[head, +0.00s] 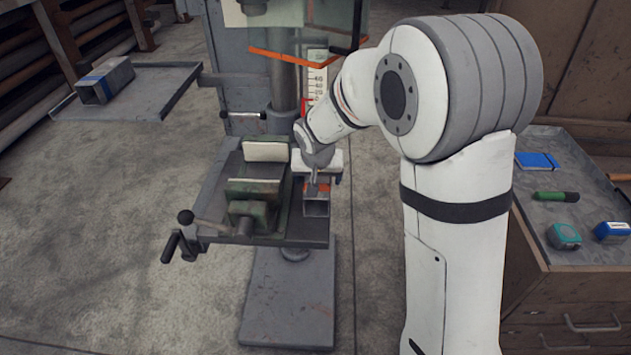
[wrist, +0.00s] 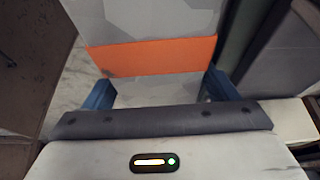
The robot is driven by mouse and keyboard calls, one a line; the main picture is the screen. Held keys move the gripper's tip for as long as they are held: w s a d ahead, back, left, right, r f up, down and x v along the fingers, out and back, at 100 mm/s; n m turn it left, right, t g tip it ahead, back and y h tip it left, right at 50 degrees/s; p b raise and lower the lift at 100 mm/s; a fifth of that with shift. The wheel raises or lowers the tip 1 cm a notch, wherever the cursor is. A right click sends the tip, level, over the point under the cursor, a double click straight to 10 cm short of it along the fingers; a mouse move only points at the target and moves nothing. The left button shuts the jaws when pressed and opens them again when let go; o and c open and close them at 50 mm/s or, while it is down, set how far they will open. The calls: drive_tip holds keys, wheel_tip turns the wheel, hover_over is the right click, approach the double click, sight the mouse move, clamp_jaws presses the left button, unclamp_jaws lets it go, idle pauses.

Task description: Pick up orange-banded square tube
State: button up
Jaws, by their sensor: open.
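The orange-banded square tube (head: 317,208) lies on the drill press table, right of the green vise, with its open square end facing my camera in the head view. My gripper (head: 318,182) is directly over it, reaching down from above. In the wrist view the grey tube with its orange band (wrist: 155,57) fills the space between the blue fingertips of my gripper (wrist: 160,92). The fingers are open, one on each side of the tube. Whether either finger touches it I cannot tell. My arm and gripper hide part of the tube in the head view.
The drill press column (head: 284,85) rises behind. A blue-banded tube (head: 105,80) lies on a tray at left. A drawer cabinet (head: 575,285) with small tools stands at right.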

drive_tip(key=c, duration=1.4)
drive_tip(key=shift+r, duration=0.1)
drive_tip(key=shift+c, duration=0.2)
